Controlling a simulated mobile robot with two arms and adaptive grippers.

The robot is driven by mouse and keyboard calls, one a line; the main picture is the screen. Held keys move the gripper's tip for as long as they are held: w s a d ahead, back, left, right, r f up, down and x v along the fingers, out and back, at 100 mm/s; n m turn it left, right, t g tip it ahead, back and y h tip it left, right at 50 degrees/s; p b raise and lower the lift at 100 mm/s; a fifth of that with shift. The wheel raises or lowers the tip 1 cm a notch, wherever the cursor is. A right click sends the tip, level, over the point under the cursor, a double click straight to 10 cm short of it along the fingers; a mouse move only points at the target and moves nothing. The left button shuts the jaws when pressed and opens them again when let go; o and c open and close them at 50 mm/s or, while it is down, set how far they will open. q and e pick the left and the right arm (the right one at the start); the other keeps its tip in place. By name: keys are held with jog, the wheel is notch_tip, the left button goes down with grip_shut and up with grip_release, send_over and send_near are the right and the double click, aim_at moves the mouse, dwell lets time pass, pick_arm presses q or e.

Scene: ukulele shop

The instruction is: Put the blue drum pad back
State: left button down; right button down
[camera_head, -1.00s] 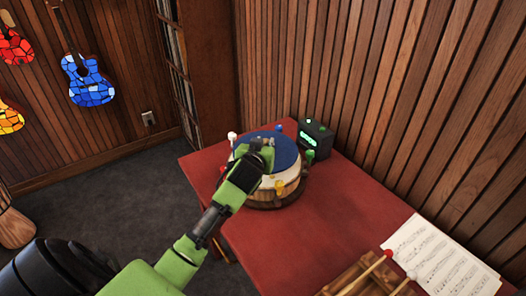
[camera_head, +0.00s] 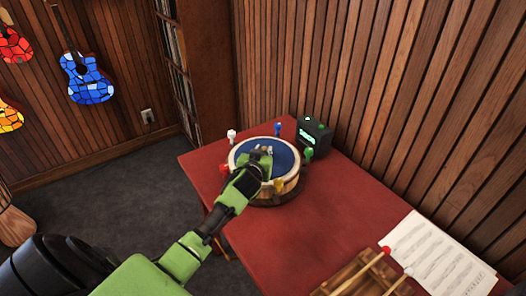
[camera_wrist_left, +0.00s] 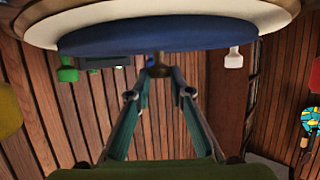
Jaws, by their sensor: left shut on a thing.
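The blue drum pad (camera_head: 285,150) lies flat on top of the round wooden drum (camera_head: 282,198), inside its pale rim. My left gripper (camera_head: 262,157) reaches over the pad from the lower left and covers part of it. In the left wrist view the blue pad (camera_wrist_left: 158,37) sits at the top of the picture, against the pale drum top. There the fingers (camera_wrist_left: 160,88) are closed on a small dark knob (camera_wrist_left: 158,68) at the pad. Whether the pad fully touches the drum is hard to tell. My right gripper is not in view.
White (camera_head: 231,136), blue (camera_head: 278,127), green (camera_head: 309,154), yellow and red pegs stand around the drum. A black box with a lit display (camera_head: 314,137) is close behind it. Sheet music (camera_head: 440,258) and mallets in a wooden rack (camera_head: 360,275) lie at the red table's (camera_head: 350,205) near right.

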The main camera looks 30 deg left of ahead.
pick_arm(q)
jog(key=c, duration=1.8)
grip_release()
jog(key=shift+r, duration=0.15)
jog(key=v, duration=1.2)
jog(key=shift+b, duration=0.3)
